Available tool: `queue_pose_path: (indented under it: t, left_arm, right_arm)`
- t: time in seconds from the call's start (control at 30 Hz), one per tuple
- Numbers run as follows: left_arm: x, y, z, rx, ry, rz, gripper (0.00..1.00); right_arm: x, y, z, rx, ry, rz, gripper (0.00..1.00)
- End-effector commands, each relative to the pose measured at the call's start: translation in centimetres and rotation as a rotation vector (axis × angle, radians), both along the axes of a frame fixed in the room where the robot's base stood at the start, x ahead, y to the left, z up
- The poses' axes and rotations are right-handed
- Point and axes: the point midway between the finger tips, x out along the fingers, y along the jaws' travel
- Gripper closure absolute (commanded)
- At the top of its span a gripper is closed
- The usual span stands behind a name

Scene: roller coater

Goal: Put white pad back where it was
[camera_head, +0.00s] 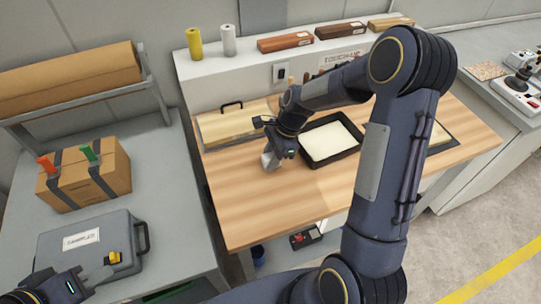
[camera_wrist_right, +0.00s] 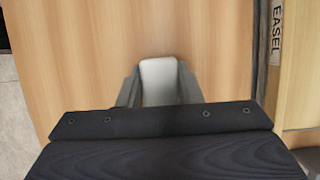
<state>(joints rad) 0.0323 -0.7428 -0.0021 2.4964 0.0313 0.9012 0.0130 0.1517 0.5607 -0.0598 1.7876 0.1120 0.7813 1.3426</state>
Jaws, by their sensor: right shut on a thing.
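The white pad (camera_wrist_right: 158,80) sits between the two fingers of my right gripper (camera_wrist_right: 158,90) in the right wrist view, and the gripper is shut on it. In the head view my right gripper (camera_head: 272,158) is over the wooden worktop, left of the black tray, and the white pad (camera_head: 267,161) shows partly at its fingers. I cannot tell whether the pad touches the worktop. My left gripper (camera_head: 100,272) is at the lower left, by the grey case; its finger opening is not clear.
A black tray (camera_head: 306,157) with a cream filling lies right of my right gripper. A framed board with a handle (camera_head: 232,122) lies behind it. The wooden worktop (camera_head: 270,210) is clear in front. A grey case (camera_head: 70,246) and strapped box (camera_head: 88,178) stand on the left table.

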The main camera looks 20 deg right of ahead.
Motion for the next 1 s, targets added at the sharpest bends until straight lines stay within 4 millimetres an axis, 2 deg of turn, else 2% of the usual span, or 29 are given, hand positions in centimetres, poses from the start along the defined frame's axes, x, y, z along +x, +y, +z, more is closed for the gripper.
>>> queue_pose_path:
  t: [0.37, 0.4, 0.57, 0.83, 1.0]
  left_arm:
    - [0.0, 0.0, -0.2, 0.000, 0.000, 0.000, 0.71]
    - [0.0, 0.0, -0.2, 0.000, 0.000, 0.000, 0.71]
    - [0.0, 0.0, -0.2, 0.000, 0.000, 0.000, 0.71]
    - [0.0, 0.0, -0.1, 0.000, 0.000, 0.000, 0.71]
    - [0.0, 0.0, -0.1, 0.000, 0.000, 0.000, 0.71]
  right_arm:
    - [0.0, 0.0, -0.6, 0.000, 0.000, 0.000, 0.94]
    - [0.0, 0.0, -0.6, 0.000, 0.000, 0.000, 0.67]
    - [0.0, 0.0, -0.5, 0.000, 0.000, 0.000, 0.46]
    - [0.0, 0.0, -0.4, 0.000, -0.001, 0.000, 0.46]
    - [0.1, -0.5, 0.9, -0.001, -0.005, -0.001, 0.46]
